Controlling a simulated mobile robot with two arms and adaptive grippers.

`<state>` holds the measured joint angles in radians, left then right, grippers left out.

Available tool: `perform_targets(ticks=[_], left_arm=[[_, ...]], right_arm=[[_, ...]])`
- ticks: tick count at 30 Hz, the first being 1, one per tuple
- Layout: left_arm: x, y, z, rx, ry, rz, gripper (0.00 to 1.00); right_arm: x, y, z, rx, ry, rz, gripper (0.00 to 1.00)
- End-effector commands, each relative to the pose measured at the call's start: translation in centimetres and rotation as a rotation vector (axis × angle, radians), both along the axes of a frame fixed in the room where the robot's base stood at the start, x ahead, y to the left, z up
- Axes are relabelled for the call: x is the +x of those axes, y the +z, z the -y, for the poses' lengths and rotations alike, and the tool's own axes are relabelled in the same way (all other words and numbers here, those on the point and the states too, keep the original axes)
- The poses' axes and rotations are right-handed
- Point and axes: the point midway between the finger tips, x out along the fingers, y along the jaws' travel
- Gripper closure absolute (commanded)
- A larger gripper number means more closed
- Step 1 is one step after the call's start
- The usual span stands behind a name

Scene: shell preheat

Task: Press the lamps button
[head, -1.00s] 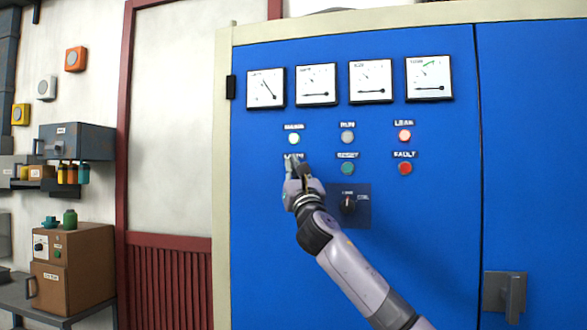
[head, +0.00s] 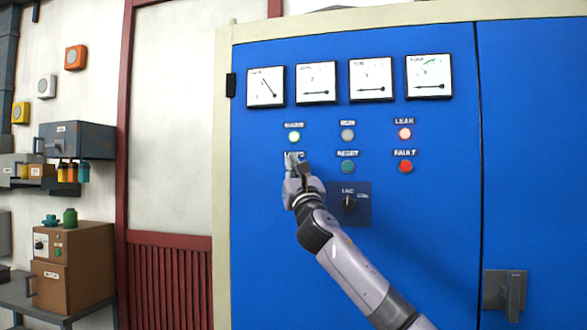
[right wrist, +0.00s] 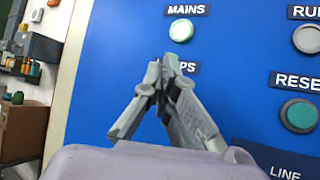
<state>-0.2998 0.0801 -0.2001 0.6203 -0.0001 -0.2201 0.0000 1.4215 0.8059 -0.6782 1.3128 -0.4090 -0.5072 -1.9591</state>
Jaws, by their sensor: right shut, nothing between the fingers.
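The lamps button is hidden behind my right gripper (head: 293,160). Part of its label (right wrist: 187,68), ending in "PS", shows in the right wrist view beside the fingers. My right gripper is shut and empty, with its fingertips at the panel just below the lit MAINS lamp (head: 294,137). The gripper also shows in the right wrist view (right wrist: 165,70), its fingertips over the lamps button's place. I cannot tell whether the tips touch the button. My left gripper is not in view.
The blue cabinet panel (head: 430,230) carries a grey RUN lamp (head: 347,137), a green RESET button (head: 347,167), a lit LEAK lamp (head: 405,133), a red FAULT button (head: 405,167) and a rotary switch (head: 349,204). A door handle (head: 505,292) juts out at lower right.

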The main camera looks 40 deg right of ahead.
Motion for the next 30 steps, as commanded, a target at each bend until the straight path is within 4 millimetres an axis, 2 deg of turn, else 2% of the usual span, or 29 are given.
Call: perform_targets(ticks=[30], left_arm=[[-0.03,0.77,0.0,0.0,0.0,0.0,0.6]], right_arm=[[0.59,0.05,0.7,0.0,0.0,0.0,1.0]])
